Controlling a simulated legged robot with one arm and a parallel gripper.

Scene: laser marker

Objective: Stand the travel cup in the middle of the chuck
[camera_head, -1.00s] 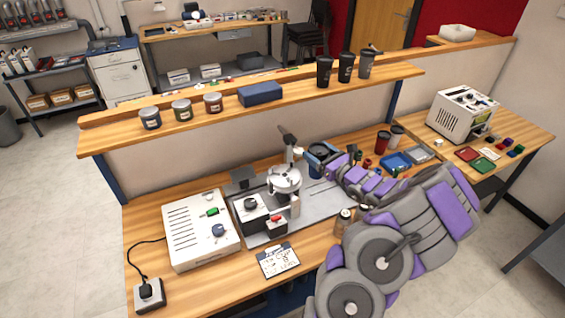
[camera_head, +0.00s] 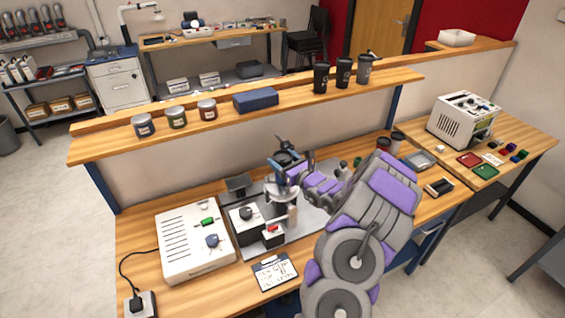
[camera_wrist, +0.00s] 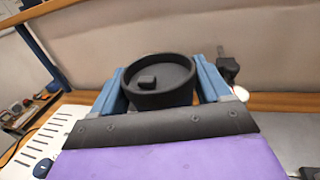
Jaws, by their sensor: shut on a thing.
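My gripper (camera_head: 283,172) has its blue fingers shut on the dark travel cup (camera_head: 288,157) over the laser marker. In the wrist view, the cup's round black lid (camera_wrist: 160,70) sits between the two blue fingers (camera_wrist: 162,88), and the cup looks about upright. The silver chuck is mostly hidden behind my gripper and arm in the head view, and the wrist view does not show it. I cannot tell whether the cup touches the chuck.
A white control box (camera_head: 193,240) stands left of the marker, with a clipboard (camera_head: 274,272) in front. The shelf (camera_head: 225,118) behind holds tins, a blue box (camera_head: 255,99) and several dark cups (camera_head: 343,72). A grey tray (camera_head: 419,160) lies to the right.

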